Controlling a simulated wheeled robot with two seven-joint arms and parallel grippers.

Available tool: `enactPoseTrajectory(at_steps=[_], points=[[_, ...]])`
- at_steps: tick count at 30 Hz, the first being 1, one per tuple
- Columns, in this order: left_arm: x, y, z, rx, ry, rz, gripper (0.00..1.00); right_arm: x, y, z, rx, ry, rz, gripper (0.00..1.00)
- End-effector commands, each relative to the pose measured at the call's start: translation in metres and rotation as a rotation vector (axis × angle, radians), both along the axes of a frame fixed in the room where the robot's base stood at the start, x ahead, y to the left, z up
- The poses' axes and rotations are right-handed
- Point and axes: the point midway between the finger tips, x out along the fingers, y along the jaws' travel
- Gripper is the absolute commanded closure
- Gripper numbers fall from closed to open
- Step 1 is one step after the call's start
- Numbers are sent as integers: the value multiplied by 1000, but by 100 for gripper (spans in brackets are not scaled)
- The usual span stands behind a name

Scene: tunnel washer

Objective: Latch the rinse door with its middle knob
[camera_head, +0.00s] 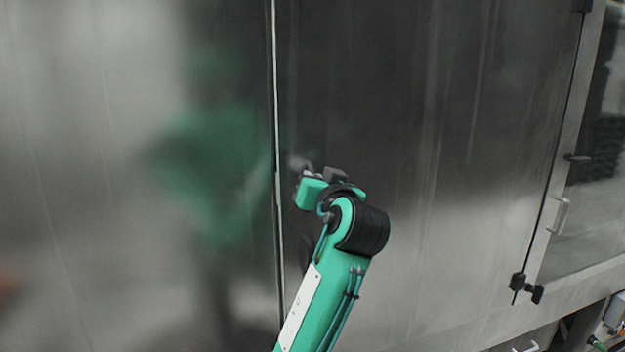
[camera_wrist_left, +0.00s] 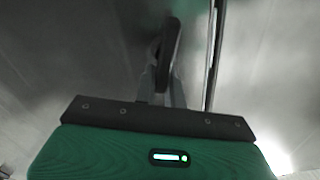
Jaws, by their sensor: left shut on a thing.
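A tall brushed-steel front (camera_head: 430,150) fills the head view, with a narrow vertical seam (camera_head: 277,150) left of its middle. My left gripper (camera_head: 302,172) is at the steel just right of this seam, and its wrist hides most of what it holds. In the left wrist view, my left gripper's grey fingers (camera_wrist_left: 163,85) are shut on a dark elongated knob (camera_wrist_left: 171,40), which stands beside the seam (camera_wrist_left: 215,50). I cannot tell whether the knob's latch is engaged. My right gripper is not in view.
A framed glass door (camera_head: 590,170) with a bar handle (camera_head: 559,214) stands at the right. A black clamp-like fitting (camera_head: 525,288) sits at its lower left corner. The steel left of the seam is bare and shows a blurred green reflection (camera_head: 205,165).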

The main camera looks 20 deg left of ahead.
Motion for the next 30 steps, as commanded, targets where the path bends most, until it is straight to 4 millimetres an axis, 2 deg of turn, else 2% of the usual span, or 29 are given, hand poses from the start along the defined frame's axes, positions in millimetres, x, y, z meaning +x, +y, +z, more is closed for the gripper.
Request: enactPoseTrajectory(at_steps=[14,30], points=[[6,-9,-5,376,256,-1,100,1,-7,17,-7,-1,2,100],[10,-15,-16,794,538,0,100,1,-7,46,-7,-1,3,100]])
